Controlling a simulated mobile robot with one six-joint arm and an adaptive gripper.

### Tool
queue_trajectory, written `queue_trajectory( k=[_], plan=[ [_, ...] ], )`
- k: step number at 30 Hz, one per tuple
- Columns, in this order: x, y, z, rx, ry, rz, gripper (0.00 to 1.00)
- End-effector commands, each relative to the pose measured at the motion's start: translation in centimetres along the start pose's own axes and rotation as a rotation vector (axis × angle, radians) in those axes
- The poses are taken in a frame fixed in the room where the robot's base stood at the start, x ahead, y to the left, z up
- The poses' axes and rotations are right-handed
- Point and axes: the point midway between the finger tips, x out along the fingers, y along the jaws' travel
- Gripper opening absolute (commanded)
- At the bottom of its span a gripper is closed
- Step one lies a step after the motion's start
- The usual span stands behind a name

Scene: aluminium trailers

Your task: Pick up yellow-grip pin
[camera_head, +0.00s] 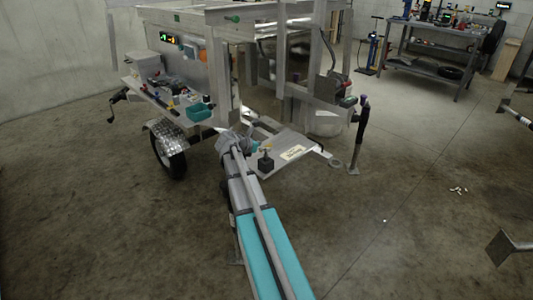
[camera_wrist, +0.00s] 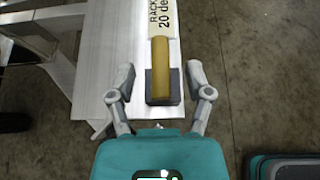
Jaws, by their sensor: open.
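The yellow-grip pin (camera_wrist: 161,84) shows in the wrist view as an upright-looking yellow handle over a dark square block (camera_wrist: 152,97). The block sits on a pale metal plate (camera_wrist: 105,60). My gripper (camera_wrist: 160,71) is open, with one finger on each side of the yellow grip and a visible gap on both sides. How far it is above the grip I cannot tell. In the head view the pin (camera_head: 265,150) is small, on its dark block on the trailer's front plate (camera_head: 287,160), just right of my gripper (camera_head: 245,138).
A label (camera_wrist: 162,18) reading "RACK 20 de..." lies on the plate beyond the pin. The trailer has upright posts (camera_head: 223,85), a side shelf with a teal bin (camera_head: 199,112) and a wheel (camera_head: 168,152). A jack stand (camera_head: 361,135) is to the right. Open concrete floor lies around.

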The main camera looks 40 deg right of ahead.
Motion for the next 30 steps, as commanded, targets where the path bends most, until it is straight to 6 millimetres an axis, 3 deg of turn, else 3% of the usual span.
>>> queue_trajectory(
  k=[6,23,25,30],
  plan=[
    [1.9,0.0,-0.1,0.001,0.0,0.0,0.66],
    [2.0,0.0,0.0,0.0,0.0,0.0,0.66],
    [2.0,0.0,0.0,0.0,0.0,0.0,0.58],
    [2.0,0.0,0.0,0.0,0.0,0.0,0.27]
  ],
)
